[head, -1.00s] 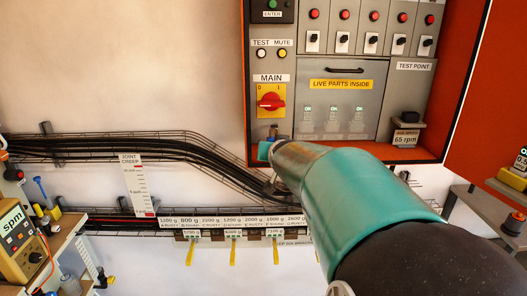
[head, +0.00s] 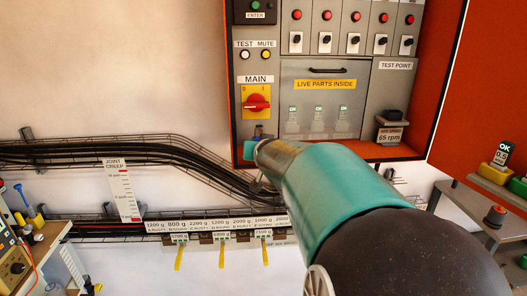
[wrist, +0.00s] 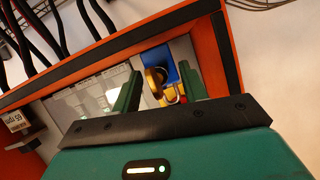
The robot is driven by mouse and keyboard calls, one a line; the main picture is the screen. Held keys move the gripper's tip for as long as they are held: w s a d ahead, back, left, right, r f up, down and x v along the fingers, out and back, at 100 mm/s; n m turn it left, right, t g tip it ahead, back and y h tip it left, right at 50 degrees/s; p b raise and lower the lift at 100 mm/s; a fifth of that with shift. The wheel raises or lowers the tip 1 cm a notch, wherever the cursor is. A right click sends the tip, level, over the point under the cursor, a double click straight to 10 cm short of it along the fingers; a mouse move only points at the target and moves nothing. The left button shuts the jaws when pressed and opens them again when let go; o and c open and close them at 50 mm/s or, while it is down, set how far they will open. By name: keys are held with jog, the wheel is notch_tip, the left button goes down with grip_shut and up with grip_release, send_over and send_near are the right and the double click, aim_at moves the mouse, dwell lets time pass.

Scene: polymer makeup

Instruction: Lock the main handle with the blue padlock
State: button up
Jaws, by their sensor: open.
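The red main handle (head: 257,103) sits on a yellow plate under the MAIN label in the head view. Part of the red handle (wrist: 171,94) shows behind my right finger. My gripper (wrist: 160,72) is open, its two green fingers apart and apparently empty. Whether a finger touches the padlock cannot be told. In the head view my arm hides most of the gripper.
The cabinet's orange lower rim (head: 388,153) runs close to my gripper. A panel with the LIVE PARTS INSIDE label (head: 325,85) is right of the handle. Black cables in a wire tray (head: 130,150) run along the wall to the left. A grey shelf (head: 470,205) stands at right.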

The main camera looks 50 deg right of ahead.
jog(key=v, duration=1.3)
jog(key=shift+s+a+r, duration=0.15)
jog(key=shift+s+a, duration=0.1)
jog(key=shift+a, duration=0.05)
dwell(0.3)
